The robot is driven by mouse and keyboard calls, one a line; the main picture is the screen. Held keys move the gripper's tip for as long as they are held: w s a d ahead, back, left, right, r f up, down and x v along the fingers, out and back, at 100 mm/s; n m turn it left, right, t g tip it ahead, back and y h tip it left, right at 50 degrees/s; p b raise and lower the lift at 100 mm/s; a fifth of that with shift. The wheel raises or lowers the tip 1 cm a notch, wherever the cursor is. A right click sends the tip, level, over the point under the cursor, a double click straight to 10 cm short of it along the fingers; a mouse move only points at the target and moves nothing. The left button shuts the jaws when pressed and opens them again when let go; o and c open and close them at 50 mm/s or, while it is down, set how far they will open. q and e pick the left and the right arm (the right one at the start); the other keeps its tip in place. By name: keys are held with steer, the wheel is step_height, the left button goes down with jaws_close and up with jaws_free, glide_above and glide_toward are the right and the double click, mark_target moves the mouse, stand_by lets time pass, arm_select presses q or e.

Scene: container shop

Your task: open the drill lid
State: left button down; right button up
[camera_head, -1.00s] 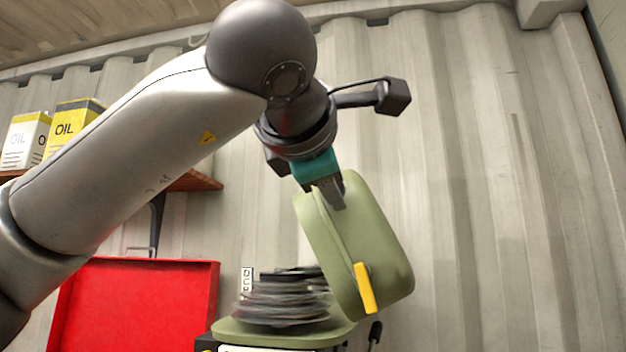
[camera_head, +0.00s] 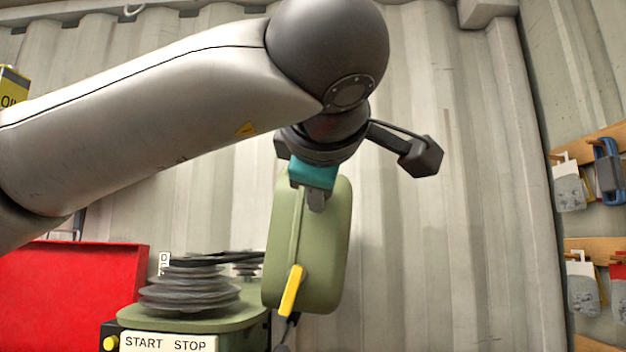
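The green drill lid (camera_head: 325,240) stands raised, close to upright, at the right side of the drill's green top (camera_head: 236,322). A yellow handle (camera_head: 291,290) is on the lid's lower front. Stacked grey pulleys (camera_head: 190,286) are exposed on the drill top. My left gripper (camera_head: 316,200) is at the lid's upper edge, pointing down. Its fingers are partly hidden and appear closed on that edge. My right gripper is not in view.
A red panel (camera_head: 70,295) stands at the left behind the drill. A START STOP label (camera_head: 168,343) is on the drill's front. Tools hang on wooden racks (camera_head: 592,145) at the far right. The corrugated wall right of the lid is clear.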

arm_select(q)
steer(key=shift+r, duration=0.15)
steer(key=c, duration=0.5)
jaws_free()
steer(key=shift+a, duration=0.1)
